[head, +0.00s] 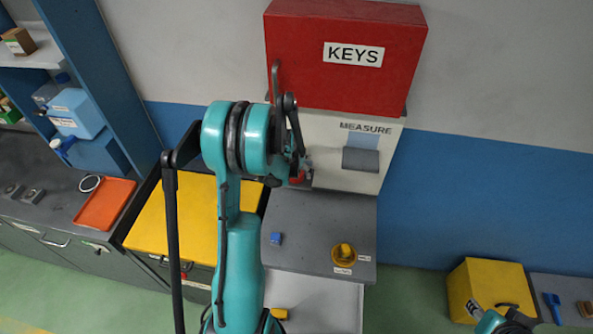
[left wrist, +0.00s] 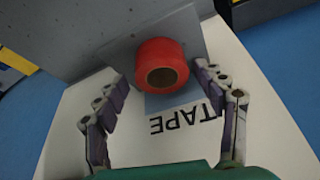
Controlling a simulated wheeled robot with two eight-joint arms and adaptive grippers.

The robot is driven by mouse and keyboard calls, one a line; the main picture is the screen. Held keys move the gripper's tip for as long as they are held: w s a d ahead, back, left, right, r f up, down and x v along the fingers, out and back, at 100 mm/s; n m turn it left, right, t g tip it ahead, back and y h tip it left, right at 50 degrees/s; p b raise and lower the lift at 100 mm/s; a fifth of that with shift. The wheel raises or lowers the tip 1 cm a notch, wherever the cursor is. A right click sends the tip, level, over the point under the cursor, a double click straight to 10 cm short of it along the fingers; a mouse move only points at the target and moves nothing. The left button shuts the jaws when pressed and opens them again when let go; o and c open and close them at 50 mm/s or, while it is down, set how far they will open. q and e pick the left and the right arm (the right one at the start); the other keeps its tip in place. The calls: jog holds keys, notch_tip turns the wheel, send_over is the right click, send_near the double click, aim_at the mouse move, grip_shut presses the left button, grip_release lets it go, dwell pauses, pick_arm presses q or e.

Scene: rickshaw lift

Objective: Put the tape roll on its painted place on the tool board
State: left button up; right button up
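The red tape roll (left wrist: 161,66) is in the left wrist view, its round face and dark hole toward the camera. It overlaps the grey-blue painted patch (left wrist: 172,97) above the upside-down word TAPE on the white tool board (left wrist: 140,140). I cannot tell whether it touches the board. My left gripper (left wrist: 160,75) is open, one finger on each side of the roll, with visible gaps. In the head view my left arm hides most of this spot; a bit of the red roll (head: 297,179) shows. A teal and dark part of my right arm shows at the bottom right; its fingers are unclear.
A red KEYS box (head: 345,55) is above the board. A grey item (head: 360,159) hangs at the MEASURE place. The grey counter (head: 305,225) below holds a small blue block (head: 276,239) and a yellow round item (head: 343,254). A yellow box (head: 490,285) stands right.

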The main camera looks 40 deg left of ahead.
pick_arm(q)
jog(key=shift+s+r, duration=0.1)
jog(key=shift+r, duration=0.1)
jog(key=shift+r+p, duration=0.3)
jog(key=v, duration=1.1)
jog(key=s+d+r+m+t, duration=0.15)
jog(key=d+r, duration=0.25)
jog(key=d, duration=0.4)
jog(key=s+d+r, duration=0.3)
jog(key=d+r, duration=0.1)
jog(key=d, duration=0.3)
jog(key=s+d+r+m+t+h, duration=0.1)
jog(key=s+d, duration=0.8)
jog(key=d, duration=0.2)
jog(key=shift+s+d+p, duration=0.25)
jog(key=shift+s+p, duration=0.05)
